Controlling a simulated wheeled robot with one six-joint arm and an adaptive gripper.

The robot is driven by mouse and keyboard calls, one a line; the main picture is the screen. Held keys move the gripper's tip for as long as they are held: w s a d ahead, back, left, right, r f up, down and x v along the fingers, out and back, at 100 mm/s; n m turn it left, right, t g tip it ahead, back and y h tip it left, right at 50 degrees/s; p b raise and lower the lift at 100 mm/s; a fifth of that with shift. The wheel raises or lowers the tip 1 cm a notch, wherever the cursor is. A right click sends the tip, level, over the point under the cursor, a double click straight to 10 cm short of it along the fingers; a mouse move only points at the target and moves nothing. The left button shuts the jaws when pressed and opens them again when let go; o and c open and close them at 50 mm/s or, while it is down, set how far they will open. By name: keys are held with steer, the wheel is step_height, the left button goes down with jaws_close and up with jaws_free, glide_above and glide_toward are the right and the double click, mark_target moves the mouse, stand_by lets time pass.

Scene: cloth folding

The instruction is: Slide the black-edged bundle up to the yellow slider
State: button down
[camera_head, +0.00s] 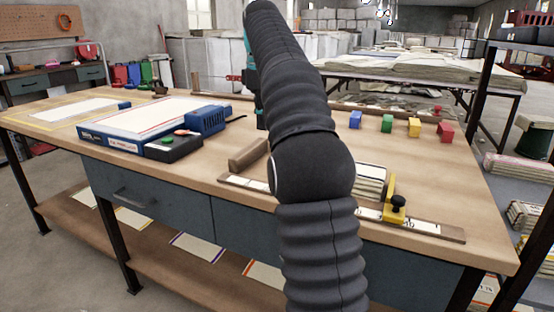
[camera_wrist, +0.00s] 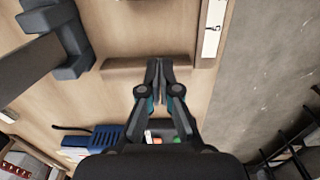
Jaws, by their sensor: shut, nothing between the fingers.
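The bundle (camera_head: 371,182) is a stack of pale layers with dark edges on the bench, just right of my arm in the head view. My arm covers its left part. The yellow slider (camera_head: 396,206) with a black knob sits on the marked rail (camera_head: 440,228), close to the bundle's front right; I cannot tell if they touch. My gripper (camera_wrist: 157,66) is shut and empty in the wrist view, with its tips over or against a wooden block (camera_wrist: 120,65). In the head view my arm largely hides the gripper. The bundle and slider do not show in the wrist view.
The wooden block (camera_head: 249,153) lies near the rail's left end. Blue, green, yellow and red small blocks (camera_head: 387,123) stand along the back right. A blue device (camera_head: 205,120) and a white-topped board (camera_head: 150,117) occupy the left. The bench right of the slider is clear.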

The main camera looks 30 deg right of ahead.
steer(key=f, duration=0.3)
steer(key=f+b, duration=0.1)
steer(key=f, duration=0.6)
steer(key=shift+w+d+b, duration=0.2)
steer(key=shift+d+b, duration=0.1)
steer(key=shift+b, duration=0.05)
steer(key=shift+s+d, duration=0.9)
steer(key=shift+s, duration=0.25)
steer(key=shift+s+d, duration=0.35)
steer(key=shift+s, duration=0.1)
steer(key=shift+s+d, duration=0.55)
steer(key=shift+s, duration=0.15)
